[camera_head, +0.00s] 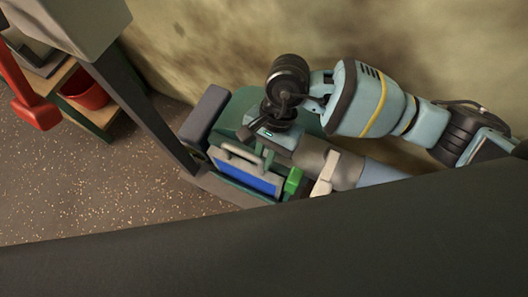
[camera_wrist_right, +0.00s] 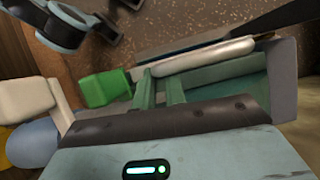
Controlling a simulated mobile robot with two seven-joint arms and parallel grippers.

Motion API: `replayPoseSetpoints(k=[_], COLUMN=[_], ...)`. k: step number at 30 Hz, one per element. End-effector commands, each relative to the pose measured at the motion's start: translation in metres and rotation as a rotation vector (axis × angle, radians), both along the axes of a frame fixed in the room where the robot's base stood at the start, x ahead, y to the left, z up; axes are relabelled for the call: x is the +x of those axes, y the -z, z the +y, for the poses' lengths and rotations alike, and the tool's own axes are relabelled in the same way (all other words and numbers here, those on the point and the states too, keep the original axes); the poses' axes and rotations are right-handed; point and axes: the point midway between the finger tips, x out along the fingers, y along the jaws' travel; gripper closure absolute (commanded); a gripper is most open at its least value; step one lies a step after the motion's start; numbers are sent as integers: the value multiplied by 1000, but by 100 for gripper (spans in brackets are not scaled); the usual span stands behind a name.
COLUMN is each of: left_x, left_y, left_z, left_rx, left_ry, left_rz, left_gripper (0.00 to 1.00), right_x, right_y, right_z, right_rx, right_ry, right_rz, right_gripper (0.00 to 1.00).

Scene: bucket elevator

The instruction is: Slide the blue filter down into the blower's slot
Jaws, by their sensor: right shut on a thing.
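The blue filter (camera_head: 258,180) shows as a blue panel with a light grey handle bar on its upper edge, tilted in the picture. It sits against the green blower housing (camera_head: 232,112); the slot is mostly hidden, and I cannot tell how deep the filter sits. My right gripper (camera_head: 250,137) comes from above right and is shut on the filter at its handle. In the right wrist view the two teal fingers (camera_wrist_right: 160,88) reach toward the pale handle bar of the filter (camera_wrist_right: 205,60). My left gripper is not in view.
A green block (camera_head: 292,183) and a pale lever (camera_head: 325,174) stand just right of the filter. A dark beam (camera_head: 260,245) crosses the foreground, and a dark post (camera_head: 145,110) rises at left. A red bucket (camera_head: 86,90) stands on a shelf. A stained wall is behind.

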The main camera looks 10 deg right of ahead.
Motion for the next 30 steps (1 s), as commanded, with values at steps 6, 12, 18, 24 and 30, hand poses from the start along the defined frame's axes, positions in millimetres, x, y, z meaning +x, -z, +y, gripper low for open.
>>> replayPoseSetpoints(k=[6, 12, 18, 24, 30], left_x=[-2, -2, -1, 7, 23], left_y=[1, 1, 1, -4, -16], left_z=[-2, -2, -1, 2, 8], left_rx=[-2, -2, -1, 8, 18], left_ry=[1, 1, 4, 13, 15], left_rz=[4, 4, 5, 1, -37], left_gripper=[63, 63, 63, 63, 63], right_x=[0, 0, 0, 3, 15], right_y=[0, 0, 0, -7, -43], right_z=[0, 0, 0, -2, -12], right_rx=[1, 0, -1, 1, 0], right_ry=[0, 0, 0, 1, 1], right_rz=[-1, 0, 1, -3, -4], right_gripper=[63, 63, 63, 63, 63])
